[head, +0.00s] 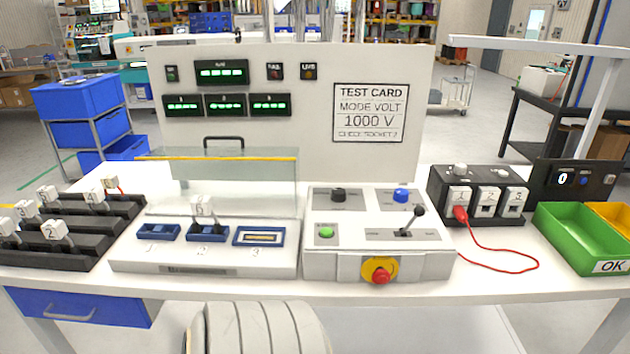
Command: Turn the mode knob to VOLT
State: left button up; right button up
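The control box (315,262) stands on the white bench and bears two knobs, a black knob (338,194) at the back left and a blue knob (401,194) at the back right. Their labels are too small to read, so I cannot tell which one is the mode knob or where either points. The test card (370,113) on the upright panel reads MODE VOLT, 1000 V, CHECK SOCKET 2. Neither of my grippers is in view.
The box also carries a green button (326,232), a black lever (417,212) and a red stop button (380,277). A clear guard (240,185) stands at the left. A red cable (520,270) and green bin (585,235) lie right.

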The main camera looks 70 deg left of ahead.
aim_at(337, 195)
jog(key=j+u, duration=0.1)
jog(key=u, duration=1.8)
